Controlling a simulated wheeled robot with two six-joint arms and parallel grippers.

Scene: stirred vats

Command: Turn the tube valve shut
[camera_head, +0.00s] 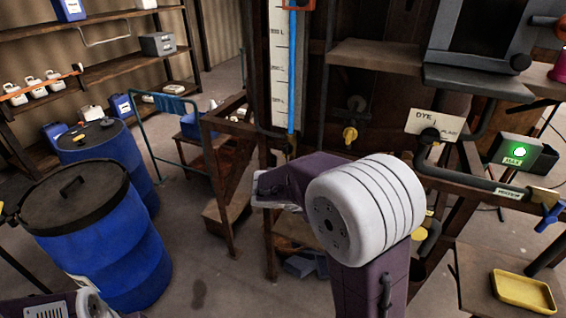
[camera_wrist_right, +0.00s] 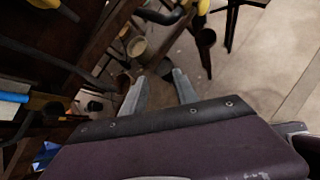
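The upright sight tube (camera_head: 292,75) stands beside a white scale in the head view, with blue liquid in it. A small brownish fitting (camera_head: 290,146) sits at its foot, partly hidden by my right arm; I cannot tell how its handle is turned. In the right wrist view, a blue tube section (camera_wrist_right: 14,97) shows at the left edge, with a dark fitting beside it. My right gripper (camera_wrist_right: 160,88) is open and empty there, its two grey fingers apart and clear of the tube. My left gripper is out of view; only part of that arm shows at bottom left.
A yellow tap (camera_head: 350,136) sits right of the tube. A pipe with a blue-handled valve (camera_head: 550,211) and a green-lit box (camera_head: 519,152) are at right. A yellow tray (camera_head: 523,291) lies at lower right. Blue drums (camera_head: 105,245) stand at left, with open floor between.

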